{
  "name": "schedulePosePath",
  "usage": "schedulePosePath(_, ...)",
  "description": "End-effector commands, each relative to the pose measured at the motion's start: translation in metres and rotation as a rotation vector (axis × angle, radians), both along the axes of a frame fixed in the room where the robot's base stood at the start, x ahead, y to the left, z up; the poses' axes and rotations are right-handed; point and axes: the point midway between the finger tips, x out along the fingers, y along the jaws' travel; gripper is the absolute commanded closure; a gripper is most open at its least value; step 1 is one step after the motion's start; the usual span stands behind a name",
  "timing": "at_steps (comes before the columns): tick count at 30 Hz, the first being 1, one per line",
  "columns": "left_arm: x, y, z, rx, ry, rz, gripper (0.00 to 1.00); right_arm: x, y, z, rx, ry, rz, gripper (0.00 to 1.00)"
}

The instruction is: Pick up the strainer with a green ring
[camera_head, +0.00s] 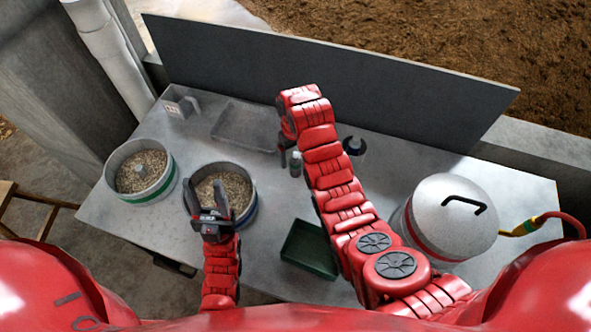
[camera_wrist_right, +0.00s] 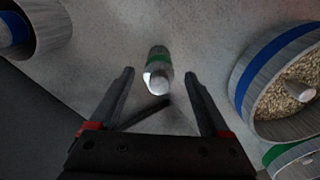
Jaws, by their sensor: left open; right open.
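In the right wrist view, a small light cylinder with a green ring (camera_wrist_right: 158,60), which looks like the strainer, stands between and just beyond the fingertips of my right gripper (camera_wrist_right: 158,77). The fingers are open, one on each side, with gaps to it. In the head view, the small cylinder (camera_head: 295,164) is beside my right gripper (camera_head: 287,150), which is partly hidden by its own arm. My left gripper (camera_head: 207,190) is open and empty over the near side of a blue-banded pot of grain (camera_head: 250,207).
A green-banded pot of grain (camera_head: 147,197) stands at the left. A small blue-ringed piece (camera_head: 354,147) is right of my right gripper. A dark green tray (camera_head: 309,249) is in front, a shallow tray (camera_head: 246,128) behind, and a lidded steamer (camera_head: 450,215) at the right.

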Motion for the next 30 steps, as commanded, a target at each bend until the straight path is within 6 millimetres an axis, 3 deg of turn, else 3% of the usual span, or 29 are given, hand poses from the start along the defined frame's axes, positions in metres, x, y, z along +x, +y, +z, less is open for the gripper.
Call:
schedulePosePath(7,0.000,0.000,0.023,0.000,-0.001,0.000,0.50,-0.005,-0.003,-0.024,-0.004,0.009,-0.001,0.19)
schedulePosePath(12,0.000,0.000,0.026,0.000,0.000,0.000,0.50,-0.003,-0.002,-0.043,-0.002,0.005,0.000,0.19)
schedulePosePath(22,0.000,0.000,0.026,0.000,0.000,0.000,0.50,-0.002,-0.002,-0.051,0.000,0.001,0.000,0.19)
schedulePosePath(23,0.000,0.000,0.027,0.000,0.000,0.000,0.50,-0.002,-0.002,-0.051,0.000,0.001,0.000,0.21)
schedulePosePath(30,0.000,0.000,0.027,0.000,0.000,0.000,0.50,-0.002,-0.002,-0.051,0.000,0.001,0.000,0.64)
